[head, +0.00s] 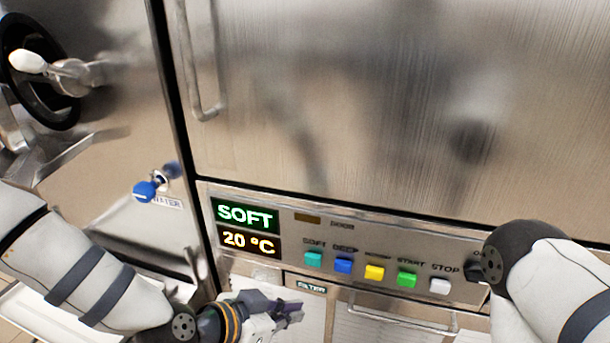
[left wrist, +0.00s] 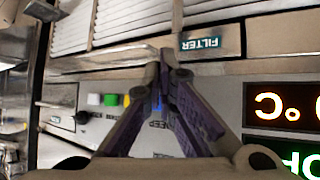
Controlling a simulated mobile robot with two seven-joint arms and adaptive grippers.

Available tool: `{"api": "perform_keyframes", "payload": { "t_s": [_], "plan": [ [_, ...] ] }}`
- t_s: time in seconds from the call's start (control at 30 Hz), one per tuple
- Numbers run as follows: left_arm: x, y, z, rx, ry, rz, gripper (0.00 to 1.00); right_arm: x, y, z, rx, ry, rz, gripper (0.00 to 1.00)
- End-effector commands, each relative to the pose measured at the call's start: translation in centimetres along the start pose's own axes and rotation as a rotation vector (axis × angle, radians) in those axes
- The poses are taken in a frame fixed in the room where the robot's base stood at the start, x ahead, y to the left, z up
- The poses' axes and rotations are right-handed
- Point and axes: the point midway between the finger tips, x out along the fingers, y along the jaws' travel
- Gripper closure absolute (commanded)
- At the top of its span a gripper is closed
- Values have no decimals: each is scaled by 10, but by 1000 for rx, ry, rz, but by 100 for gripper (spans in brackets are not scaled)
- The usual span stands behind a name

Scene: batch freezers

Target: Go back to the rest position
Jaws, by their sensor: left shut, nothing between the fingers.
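My left gripper (head: 290,312) is in front of the freezer's lower front, just below the control panel (head: 300,258). Its purple fingers are shut with nothing between them. In the left wrist view the shut fingers (left wrist: 163,62) point toward the filter strip, with the panel buttons behind them. My right arm comes in from the right and covers the panel's right end; its gripper is out of the picture. The display (head: 247,229) reads SOFT and 20 °C.
The panel has teal, blue, yellow, green (head: 406,280) and white buttons. A FILTER label (head: 311,287) and a handle (head: 400,316) lie below. A large steel door with a vertical handle (head: 203,75) is above. A blue water tap (head: 145,191) sticks out at left.

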Motion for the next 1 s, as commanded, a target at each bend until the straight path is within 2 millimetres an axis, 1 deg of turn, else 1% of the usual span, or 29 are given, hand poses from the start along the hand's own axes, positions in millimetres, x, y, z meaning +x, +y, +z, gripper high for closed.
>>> {"api": "perform_keyframes", "payload": {
  "t_s": [0.03,0.07,0.1,0.17,0.2,0.27,0.3,0.37,0.4,0.5,0.6,0.7,1.0],
  "plan": [
    [-3,14,28,-52,-66,19,100,-3,0,-1,0,7,0,4],
    [-6,22,50,-101,-118,27,100,-4,0,-2,0,12,0,4],
    [-14,36,84,-176,-199,34,100,-7,0,-4,0,18,-1,4],
    [-32,57,138,-301,-338,29,100,-10,0,-6,0,29,-1,4],
    [-49,69,172,-380,-432,14,100,-13,0,-7,0,36,-1,4],
    [-80,86,220,-496,-572,-28,100,-16,0,-9,0,46,-2,4],
    [-102,95,248,-565,-660,-65,100,-19,-1,-10,0,52,-2,4],
    [-137,105,283,-655,-777,-134,100,-22,-1,-12,0,61,-3,4],
    [-159,110,302,-703,-843,-183,100,-23,-1,-13,0,66,-3,4],
    [-203,116,331,-788,-961,-288,100,-26,-1,-14,0,74,-3,4],
    [-225,118,344,-827,-1014,-350,100,-27,-1,-15,0,77,-4,4],
    [-230,118,347,-838,-1026,-365,100,-27,-1,-14,1,76,-4,4],
    [-228,118,346,-837,-1024,-362,100,-26,-1,-14,1,74,-3,4]
  ]
}}
